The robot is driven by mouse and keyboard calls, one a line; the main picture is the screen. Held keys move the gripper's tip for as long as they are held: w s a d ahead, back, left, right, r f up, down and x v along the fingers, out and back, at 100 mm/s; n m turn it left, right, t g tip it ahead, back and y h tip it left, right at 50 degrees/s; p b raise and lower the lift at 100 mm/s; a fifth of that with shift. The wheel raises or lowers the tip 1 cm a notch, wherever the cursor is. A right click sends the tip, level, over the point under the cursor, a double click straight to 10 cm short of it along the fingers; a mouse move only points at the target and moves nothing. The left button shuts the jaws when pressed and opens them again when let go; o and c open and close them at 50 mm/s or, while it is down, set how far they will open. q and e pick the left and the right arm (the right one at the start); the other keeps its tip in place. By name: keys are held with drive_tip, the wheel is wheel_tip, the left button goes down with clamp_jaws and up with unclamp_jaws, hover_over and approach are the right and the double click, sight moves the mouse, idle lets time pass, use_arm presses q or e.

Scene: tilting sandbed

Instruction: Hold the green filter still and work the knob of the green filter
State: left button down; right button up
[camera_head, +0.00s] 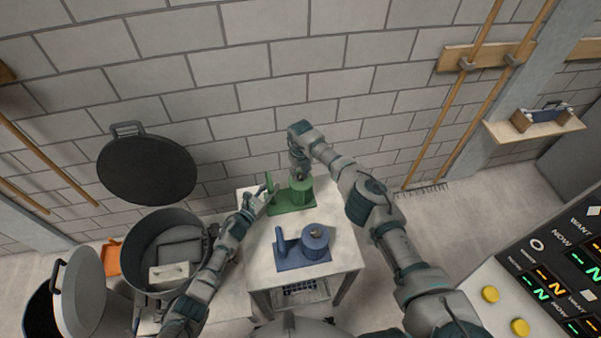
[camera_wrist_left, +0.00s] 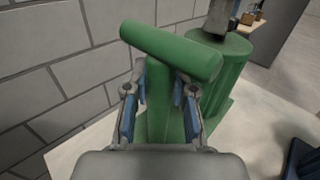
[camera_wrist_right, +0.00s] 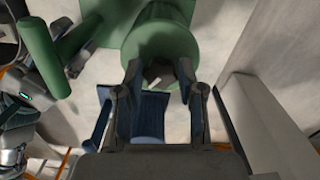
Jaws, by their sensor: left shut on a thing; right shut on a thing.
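The green filter (camera_head: 292,200) stands on the white table; it has a flat base, a round body and an upright handle with a crossbar. In the left wrist view my left gripper (camera_wrist_left: 161,112) is shut on the handle's upright post, below the crossbar (camera_wrist_left: 172,48). In the head view my left gripper (camera_head: 264,197) is at the filter's left side. My right gripper (camera_head: 300,174) comes down from above onto the round body. In the right wrist view its fingers (camera_wrist_right: 158,92) are shut on the small knob (camera_wrist_right: 156,73) on top, which they partly hide.
A similar blue filter (camera_head: 304,246) stands on the white table (camera_head: 258,262), nearer to me. Open dark drums (camera_head: 160,240) stand at the left. A console with yellow buttons (camera_head: 490,294) is at the right. A block wall (camera_head: 300,60) rises behind the table.

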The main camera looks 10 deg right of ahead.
sight(301, 174)
drive_tip(key=n, duration=0.5)
drive_tip(key=shift+w+d, duration=0.1)
drive_tip(key=shift+d, duration=0.1)
drive_tip(key=shift+n, duration=0.9)
drive_tip(key=shift+d, duration=0.15)
drive_tip(key=o, duration=1.1)
drive_tip(key=shift+o, duration=0.2)
drive_tip(key=shift+a, duration=0.2)
drive_tip(key=shift+r, duration=0.2)
wheel_tip(301, 174, up, 12)
drive_tip(key=shift+f, duration=0.25)
